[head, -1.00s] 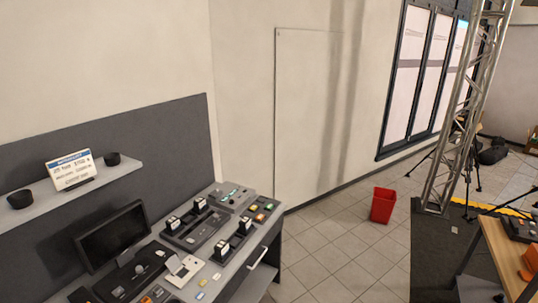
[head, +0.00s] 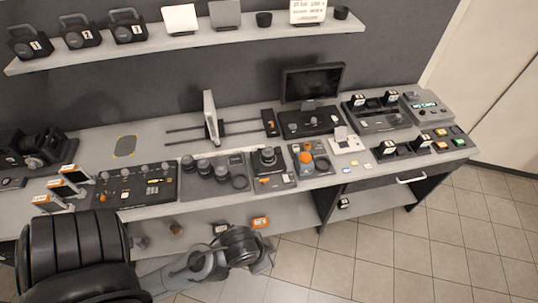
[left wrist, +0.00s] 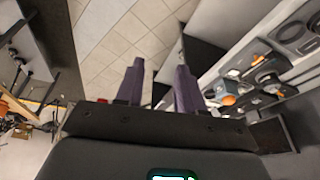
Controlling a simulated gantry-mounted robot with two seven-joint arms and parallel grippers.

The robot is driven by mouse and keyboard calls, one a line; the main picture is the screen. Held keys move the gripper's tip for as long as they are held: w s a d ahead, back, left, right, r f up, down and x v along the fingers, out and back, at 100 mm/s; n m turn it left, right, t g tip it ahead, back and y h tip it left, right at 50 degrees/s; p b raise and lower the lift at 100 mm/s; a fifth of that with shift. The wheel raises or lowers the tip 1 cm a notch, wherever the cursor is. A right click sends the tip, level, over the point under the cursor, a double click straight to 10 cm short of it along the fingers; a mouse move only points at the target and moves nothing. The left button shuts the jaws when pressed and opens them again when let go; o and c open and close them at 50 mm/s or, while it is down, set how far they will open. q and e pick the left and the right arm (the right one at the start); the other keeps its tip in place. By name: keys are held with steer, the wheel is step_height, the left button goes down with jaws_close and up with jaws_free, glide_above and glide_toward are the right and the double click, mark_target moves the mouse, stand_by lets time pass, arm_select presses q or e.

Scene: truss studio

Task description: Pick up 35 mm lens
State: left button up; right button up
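Several dark cylindrical lenses stand on a dark lens tray (head: 238,185) at the front middle of the workbench in the head view. Their markings are too small to read, so I cannot tell which lens (head: 204,167) is the 35 mm one. My left arm comes in from the lower left, and its gripper (head: 266,262) hangs below and in front of the bench edge, apart from the lenses. In the left wrist view the two fingers of this gripper (left wrist: 160,72) are spread with nothing between them. My right gripper is not in view.
The workbench (head: 95,150) also holds a control panel (head: 135,187), a monitor (head: 312,82), an orange-knobbed device (head: 307,155) and switch boxes. A lower shelf (head: 290,212) with small items lies under the bench. A wall shelf (head: 190,42) runs behind. Tiled floor (head: 400,260) is clear at right.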

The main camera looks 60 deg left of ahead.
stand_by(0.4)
arm_select(q)
steer(key=o, duration=1.1)
